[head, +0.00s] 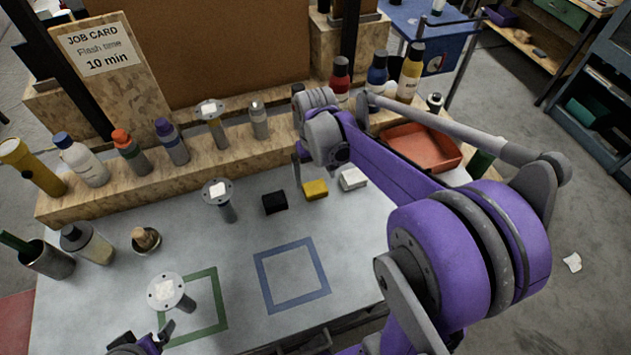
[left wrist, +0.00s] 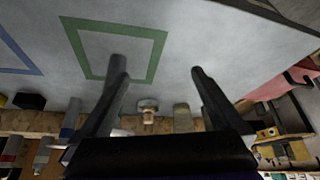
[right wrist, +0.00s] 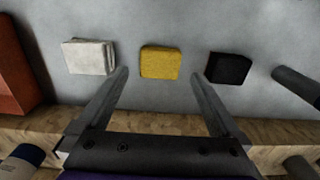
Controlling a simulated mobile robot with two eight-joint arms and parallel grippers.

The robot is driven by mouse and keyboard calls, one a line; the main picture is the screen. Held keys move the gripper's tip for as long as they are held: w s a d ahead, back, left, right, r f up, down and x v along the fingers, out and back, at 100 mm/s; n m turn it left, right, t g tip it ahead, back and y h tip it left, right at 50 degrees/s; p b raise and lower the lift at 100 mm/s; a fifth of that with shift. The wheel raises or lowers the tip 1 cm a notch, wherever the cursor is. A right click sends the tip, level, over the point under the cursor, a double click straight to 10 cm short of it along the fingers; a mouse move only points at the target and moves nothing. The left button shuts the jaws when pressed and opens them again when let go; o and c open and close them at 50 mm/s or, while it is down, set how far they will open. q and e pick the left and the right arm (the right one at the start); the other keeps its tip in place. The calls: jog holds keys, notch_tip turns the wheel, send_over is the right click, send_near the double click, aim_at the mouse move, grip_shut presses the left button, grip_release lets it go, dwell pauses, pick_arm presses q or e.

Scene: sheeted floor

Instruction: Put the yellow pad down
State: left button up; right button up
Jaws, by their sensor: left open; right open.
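The yellow pad (head: 315,189) lies flat on the grey table between a black pad (head: 275,202) and a white pad (head: 353,179). In the right wrist view the yellow pad (right wrist: 160,62) shows just beyond the fingertips, in line with the gap between them. My right gripper (right wrist: 162,75) is open and empty, and no finger touches the pad. In the head view my right arm partly hides that gripper. My left gripper (head: 156,338) is open and empty at the table's front left, by the green square outline (head: 222,308).
A blue square outline (head: 292,275) on the table is bare. A grey flanged post (head: 170,292) stands at the green outline, another (head: 222,200) farther back. Bottles line the wooden ledge (head: 110,188) behind. An orange tray (head: 425,148) sits at the back right.

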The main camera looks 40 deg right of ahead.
aim_at(316, 187)
notch_tip(316, 187, up, 7)
jog(key=s+a+f+n+t, duration=0.1)
jog(key=s+a+f+t, duration=0.1)
jog(key=s+a, duration=0.3)
jog(key=s+a+f+n+t, duration=0.2)
jog(key=s+a+f+t, duration=0.1)
jog(key=s+a, duration=0.3)
jog(key=shift+s+a+f+n+t, duration=0.3)
jog(key=shift+a+f, duration=0.15)
jog(key=shift+a, duration=0.7)
